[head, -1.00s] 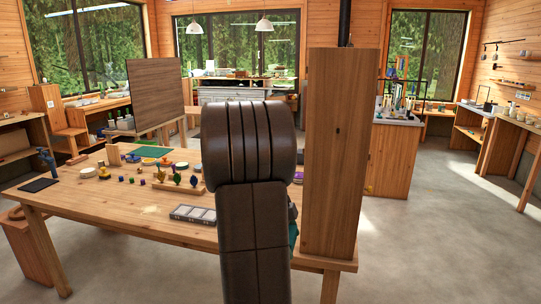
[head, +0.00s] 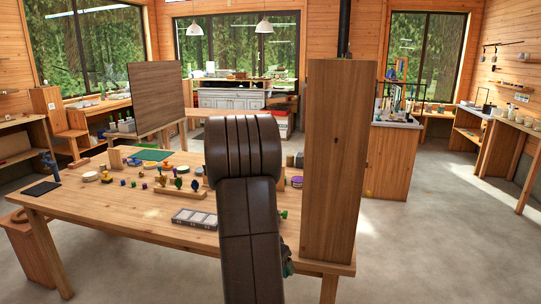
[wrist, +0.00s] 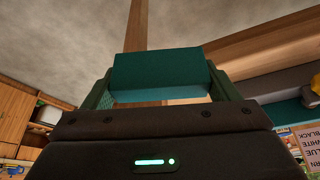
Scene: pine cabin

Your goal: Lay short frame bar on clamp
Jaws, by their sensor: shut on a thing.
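My gripper (wrist: 160,82) is shut on a teal block (wrist: 158,70), which spans between its two green fingers in the wrist view. I take this block for the short frame bar; only its near faces show. In the head view my own dark arm covers most of the gripper, with a little dark green showing low beside the arm. A blue clamp-like tool (head: 49,163) stands at the left end of the workbench (head: 130,222), far from my gripper. I cannot tell for sure that it is the task's clamp.
A tall wooden panel (head: 331,165) stands at the bench's right end, close to my arm. A compartment tray (head: 195,218), a rack with small coloured tools (head: 185,192) and a green mat (head: 152,155) lie on the bench.

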